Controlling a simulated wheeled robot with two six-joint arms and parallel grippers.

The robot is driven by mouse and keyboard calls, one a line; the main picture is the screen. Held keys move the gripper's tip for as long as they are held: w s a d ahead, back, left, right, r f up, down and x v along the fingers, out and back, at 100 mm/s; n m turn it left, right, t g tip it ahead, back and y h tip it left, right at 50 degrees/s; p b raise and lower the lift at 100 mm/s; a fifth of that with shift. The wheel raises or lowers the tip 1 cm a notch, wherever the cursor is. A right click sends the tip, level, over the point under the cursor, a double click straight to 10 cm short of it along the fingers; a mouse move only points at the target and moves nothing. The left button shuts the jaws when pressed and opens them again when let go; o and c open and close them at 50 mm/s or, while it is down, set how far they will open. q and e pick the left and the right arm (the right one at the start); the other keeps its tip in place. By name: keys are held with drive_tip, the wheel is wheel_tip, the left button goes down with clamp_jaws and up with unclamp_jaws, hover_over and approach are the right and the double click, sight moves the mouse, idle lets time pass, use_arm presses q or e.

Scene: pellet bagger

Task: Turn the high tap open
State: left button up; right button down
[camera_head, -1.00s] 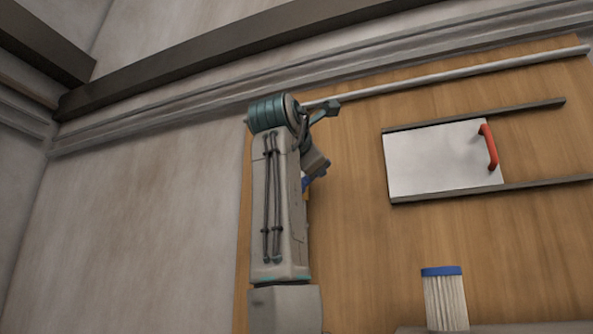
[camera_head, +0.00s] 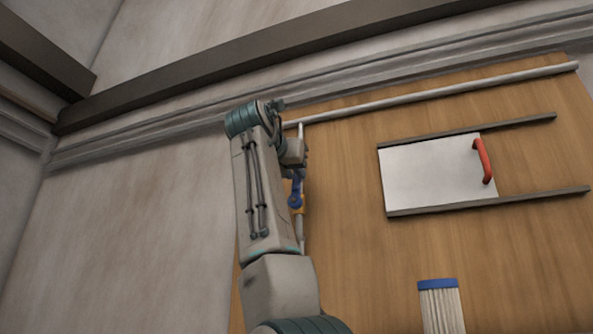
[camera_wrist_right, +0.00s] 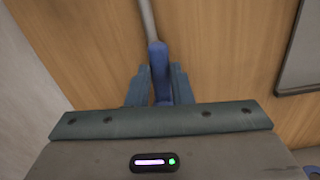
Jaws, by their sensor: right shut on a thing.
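The high tap has a blue lever (camera_head: 295,197) and a small yellow-orange body (camera_head: 298,209) on a thin grey vertical pipe (camera_head: 301,244) on the wooden panel. My right gripper (camera_head: 299,171) is at the lever's upper end, partly hidden by my arm. In the right wrist view the blue lever (camera_wrist_right: 158,70) stands between the two fingers of the right gripper (camera_wrist_right: 160,72), which is shut on it. There the lever lies roughly in line with the grey pipe (camera_wrist_right: 147,18). My left gripper is not in view.
A white sliding plate (camera_head: 430,180) with a red handle (camera_head: 483,161) sits between two dark rails right of the tap. A long grey pipe (camera_head: 430,96) runs along the panel's top. A blue-topped, pale ribbed strip (camera_head: 440,308) is lower right. Bare wall lies left.

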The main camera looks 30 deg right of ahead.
drive_tip(key=shift+w+a+r+n, duration=0.1)
drive_tip(key=shift+w+r+n, duration=0.1)
drive_tip(key=shift+n, duration=0.4)
drive_tip(key=c, duration=1.3)
unclamp_jaws()
drive_tip(key=shift+w, duration=0.1)
drive_tip(key=shift+c, duration=0.2)
drive_tip(key=shift+o, duration=0.3)
drive_tip(key=shift+w+d+f, duration=0.25)
drive_tip(key=shift+d+f, duration=0.05)
drive_tip(key=b+v, duration=0.4)
drive_tip(key=v, duration=0.6)
drive_tip(key=shift+s+a, duration=0.3)
